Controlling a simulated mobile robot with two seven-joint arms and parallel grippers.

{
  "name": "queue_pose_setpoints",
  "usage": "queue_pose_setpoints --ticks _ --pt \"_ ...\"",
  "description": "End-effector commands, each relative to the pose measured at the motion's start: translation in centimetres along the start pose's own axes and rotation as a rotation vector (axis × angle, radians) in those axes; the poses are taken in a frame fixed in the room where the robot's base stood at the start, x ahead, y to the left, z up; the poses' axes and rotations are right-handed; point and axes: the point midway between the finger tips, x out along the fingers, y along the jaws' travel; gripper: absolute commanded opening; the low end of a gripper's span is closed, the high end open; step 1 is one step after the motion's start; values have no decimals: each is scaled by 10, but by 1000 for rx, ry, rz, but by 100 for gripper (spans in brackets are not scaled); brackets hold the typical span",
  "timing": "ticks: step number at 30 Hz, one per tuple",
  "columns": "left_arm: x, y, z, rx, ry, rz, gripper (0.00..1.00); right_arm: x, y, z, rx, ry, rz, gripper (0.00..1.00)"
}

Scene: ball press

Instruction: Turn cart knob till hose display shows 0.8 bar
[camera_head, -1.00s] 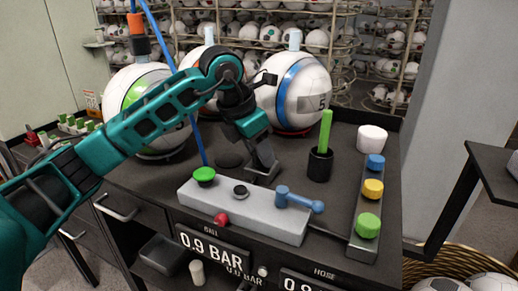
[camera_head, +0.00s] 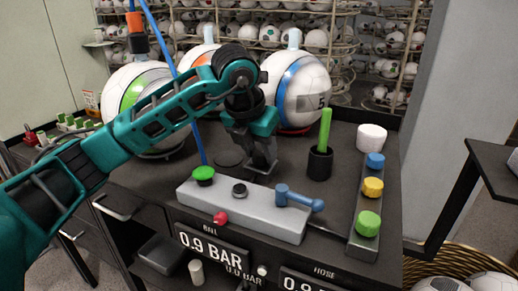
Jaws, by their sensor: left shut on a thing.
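My left gripper (camera_head: 263,166) points down over the cart top (camera_head: 330,203), behind the grey console. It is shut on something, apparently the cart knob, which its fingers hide. The hose display (camera_head: 310,284), labelled HOSE, is cut off by the bottom edge; it starts with 0, and the digit after the point cannot be read surely. The ball display (camera_head: 212,248), labelled BALL, reads 0.9 BAR. My right gripper is not in view.
A black cup (camera_head: 319,164) holds a green stick. Balls stand behind. A blue hose (camera_head: 196,127) runs behind my arm.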

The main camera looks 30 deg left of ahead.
Motion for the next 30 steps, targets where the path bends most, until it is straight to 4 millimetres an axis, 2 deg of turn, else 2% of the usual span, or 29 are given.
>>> queue_pose_setpoints --ticks 8,20,21,28,30 --pt "-1 0 1 -66 -3 28 11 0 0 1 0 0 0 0" --pt "-1 0 1 -72 -3 30 11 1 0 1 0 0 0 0" --pt "-1 0 1 -72 -3 30 44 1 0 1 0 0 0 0" --pt "-1 0 1 -71 -1 30 67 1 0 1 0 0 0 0" --pt "0 0 0 -71 -1 30 67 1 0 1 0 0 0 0"
